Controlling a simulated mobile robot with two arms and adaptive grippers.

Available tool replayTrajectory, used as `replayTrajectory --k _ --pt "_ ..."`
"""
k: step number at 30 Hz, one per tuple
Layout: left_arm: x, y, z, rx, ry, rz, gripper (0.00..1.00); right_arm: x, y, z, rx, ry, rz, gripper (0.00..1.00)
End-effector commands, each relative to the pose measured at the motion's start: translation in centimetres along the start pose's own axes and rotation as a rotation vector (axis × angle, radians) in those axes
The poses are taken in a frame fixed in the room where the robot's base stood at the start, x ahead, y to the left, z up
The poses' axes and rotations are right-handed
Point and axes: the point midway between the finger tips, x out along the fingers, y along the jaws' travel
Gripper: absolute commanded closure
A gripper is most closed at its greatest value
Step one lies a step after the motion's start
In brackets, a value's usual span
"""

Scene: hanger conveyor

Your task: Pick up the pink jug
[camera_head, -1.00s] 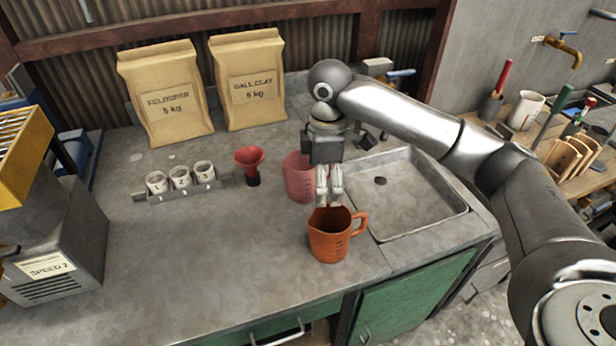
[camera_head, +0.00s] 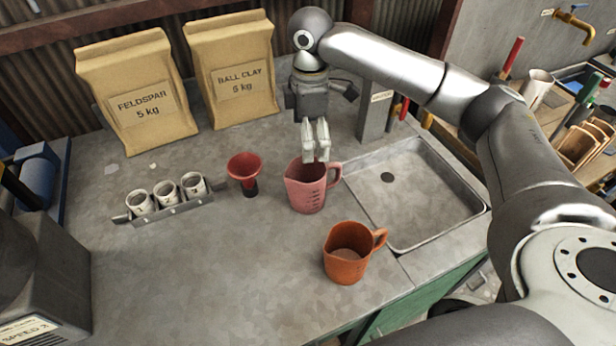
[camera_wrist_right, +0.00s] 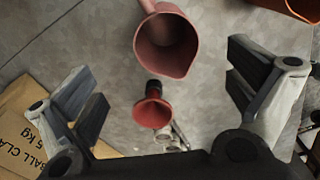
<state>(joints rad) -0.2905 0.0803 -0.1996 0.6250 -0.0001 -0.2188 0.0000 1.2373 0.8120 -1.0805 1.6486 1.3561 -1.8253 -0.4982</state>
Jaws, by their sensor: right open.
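The pink jug (camera_head: 305,192) stands upright on the grey worktop, left of the sink, with its handle toward the right. My right gripper (camera_head: 317,157) is just above and behind its rim in the head view; I cannot tell there whether they touch. In the right wrist view the jug (camera_wrist_right: 167,45) is seen from above, empty, ahead of the gripper. The right gripper's fingers (camera_wrist_right: 168,88) are spread wide with nothing between them. My left gripper is in no view.
An orange jug (camera_head: 344,262) stands in front of the pink jug. A red funnel (camera_head: 245,168) on a dark stand is to its left, near a rack of white cups (camera_head: 167,212). The sink (camera_head: 455,205) lies right. Paper bags (camera_head: 138,95) stand behind.

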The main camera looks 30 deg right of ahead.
Motion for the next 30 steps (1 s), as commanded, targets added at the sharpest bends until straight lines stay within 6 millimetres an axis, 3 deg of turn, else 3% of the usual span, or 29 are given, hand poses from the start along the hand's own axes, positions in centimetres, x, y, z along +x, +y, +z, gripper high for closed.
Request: replayTrajectory --k 6,10,21,30 --pt "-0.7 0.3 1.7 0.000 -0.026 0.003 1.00 3.4 -0.1 0.1 0.000 -0.002 -0.002 0.00" --pt "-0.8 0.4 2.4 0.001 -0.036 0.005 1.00 4.3 -0.1 0.0 -0.001 -0.001 -0.001 0.00" --pt "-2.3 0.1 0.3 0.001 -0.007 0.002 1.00 9.0 -0.2 0.0 0.000 -0.002 -0.002 0.00" --pt "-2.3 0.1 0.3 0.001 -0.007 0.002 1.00 9.6 -0.2 -0.1 -0.001 -0.001 0.001 0.00"
